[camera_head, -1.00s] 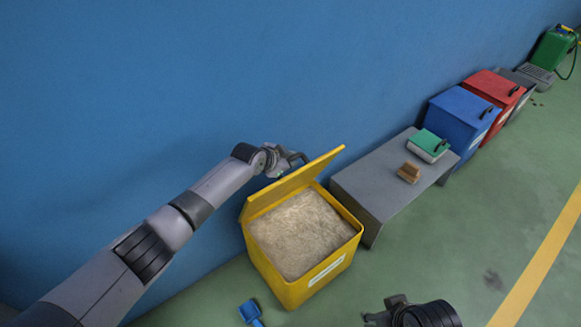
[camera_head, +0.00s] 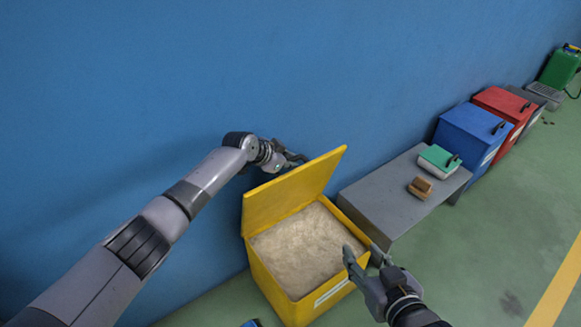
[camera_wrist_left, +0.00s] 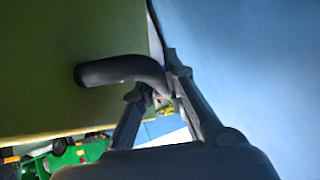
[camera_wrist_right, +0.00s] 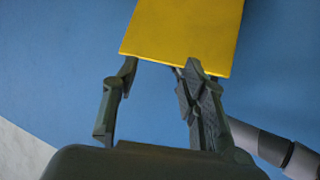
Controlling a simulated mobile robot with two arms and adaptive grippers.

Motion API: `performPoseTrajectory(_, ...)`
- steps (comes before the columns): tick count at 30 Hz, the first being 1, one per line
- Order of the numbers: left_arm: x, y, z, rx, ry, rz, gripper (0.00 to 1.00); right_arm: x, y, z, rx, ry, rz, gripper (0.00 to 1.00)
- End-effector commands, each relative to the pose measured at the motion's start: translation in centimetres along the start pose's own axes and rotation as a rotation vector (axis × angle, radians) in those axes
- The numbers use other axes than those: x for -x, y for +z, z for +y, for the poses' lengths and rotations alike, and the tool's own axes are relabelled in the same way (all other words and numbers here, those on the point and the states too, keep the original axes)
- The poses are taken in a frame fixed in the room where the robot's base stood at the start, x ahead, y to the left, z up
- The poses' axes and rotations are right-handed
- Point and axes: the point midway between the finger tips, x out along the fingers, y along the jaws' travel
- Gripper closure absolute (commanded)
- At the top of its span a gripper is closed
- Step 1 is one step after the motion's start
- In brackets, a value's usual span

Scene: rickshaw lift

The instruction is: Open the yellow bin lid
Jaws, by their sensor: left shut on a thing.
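The yellow bin (camera_head: 268,287) stands against the blue wall and is full of pale granular material (camera_head: 305,245). Its yellow lid (camera_head: 293,192) is raised and tilted up along the wall side, so the opening is uncovered. My left gripper (camera_head: 293,158) is behind the lid, between it and the wall. In the left wrist view its fingers (camera_wrist_left: 160,92) are shut on the lid's dark curved handle (camera_wrist_left: 118,70). My right gripper (camera_head: 362,256) is open and empty over the bin's front right side. In the right wrist view the lid (camera_wrist_right: 185,35) shows beyond its fingers (camera_wrist_right: 158,85).
A low grey bench (camera_head: 385,205) right of the bin holds a green-topped box (camera_head: 438,158) and a brown block (camera_head: 420,187). Blue (camera_head: 468,135) and red (camera_head: 505,108) bins stand farther along the wall. The green floor (camera_head: 480,250) at right is clear.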

Motion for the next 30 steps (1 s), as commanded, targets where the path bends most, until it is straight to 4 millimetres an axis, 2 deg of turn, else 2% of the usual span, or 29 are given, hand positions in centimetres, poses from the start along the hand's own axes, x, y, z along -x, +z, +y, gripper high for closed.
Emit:
performPoseTrajectory(3, 0.0, -0.1, -0.2, 0.002, 0.003, 0.003, 1.00, -0.2, -1.3, -0.2, 0.000, -0.004, 0.073, 0.60)
performPoseTrajectory(9, 0.0, -0.1, -0.4, 0.006, 0.007, 0.002, 1.00, -0.3, -2.6, -0.3, 0.000, -0.008, 0.133, 0.60)
performPoseTrajectory(21, 0.0, -0.1, -0.4, 0.007, 0.008, 0.002, 1.00, -0.3, -2.8, -0.4, 0.000, -0.008, 0.142, 0.60)
performPoseTrajectory(22, 0.0, -0.1, -0.4, 0.007, 0.008, 0.002, 0.87, -0.3, -2.8, -0.4, 0.000, -0.008, 0.142, 0.60)
performPoseTrajectory(30, 0.0, -0.1, -0.3, 0.008, 0.009, 0.001, 0.69, -0.3, -2.8, -0.3, 0.000, -0.008, 0.141, 0.60)
